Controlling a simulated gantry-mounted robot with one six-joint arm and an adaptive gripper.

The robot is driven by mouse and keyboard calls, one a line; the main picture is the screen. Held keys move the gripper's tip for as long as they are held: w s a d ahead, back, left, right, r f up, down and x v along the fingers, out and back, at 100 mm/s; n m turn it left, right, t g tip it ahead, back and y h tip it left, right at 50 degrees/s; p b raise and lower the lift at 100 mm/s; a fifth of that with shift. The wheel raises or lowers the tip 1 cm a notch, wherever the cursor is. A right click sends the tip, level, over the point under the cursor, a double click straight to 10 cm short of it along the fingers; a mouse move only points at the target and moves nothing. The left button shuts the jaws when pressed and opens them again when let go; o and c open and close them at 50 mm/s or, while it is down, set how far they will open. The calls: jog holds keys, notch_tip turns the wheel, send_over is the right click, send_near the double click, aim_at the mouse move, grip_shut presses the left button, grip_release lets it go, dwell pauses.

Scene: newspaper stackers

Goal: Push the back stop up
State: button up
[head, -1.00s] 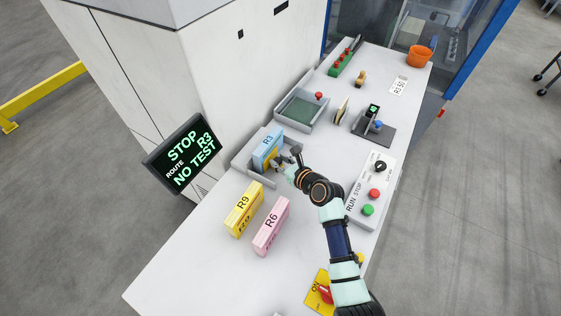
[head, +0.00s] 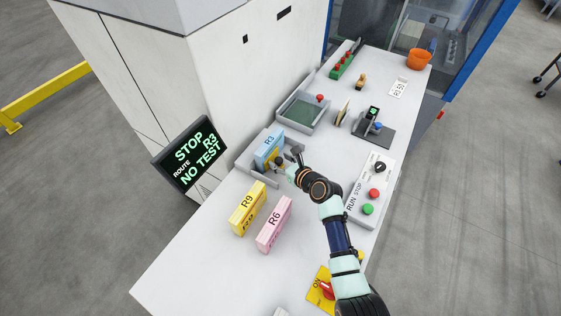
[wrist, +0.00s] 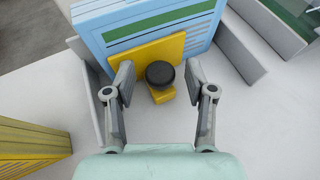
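The back stop is a yellow plate (wrist: 140,60) with a black round knob (wrist: 160,73) on a yellow foot. It stands close against the near face of the blue R3 bundle (head: 268,148); I cannot tell whether they touch. The bundle also shows in the wrist view (wrist: 150,22), inside a grey tray (head: 256,164). My gripper (wrist: 160,95) is open, with one finger on each side of the knob and neither visibly touching it. In the head view my gripper (head: 285,162) partly hides the back stop.
The yellow R9 bundle (head: 247,209) and pink R6 bundle (head: 274,223) stand nearby on the white bench. A display (head: 188,155) reads STOP, ROUTE R3, NO TEST. A button panel (head: 371,190) lies to the right. A green-floored tray (head: 303,110) stands behind.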

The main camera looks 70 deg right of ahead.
jog(key=v, duration=1.2)
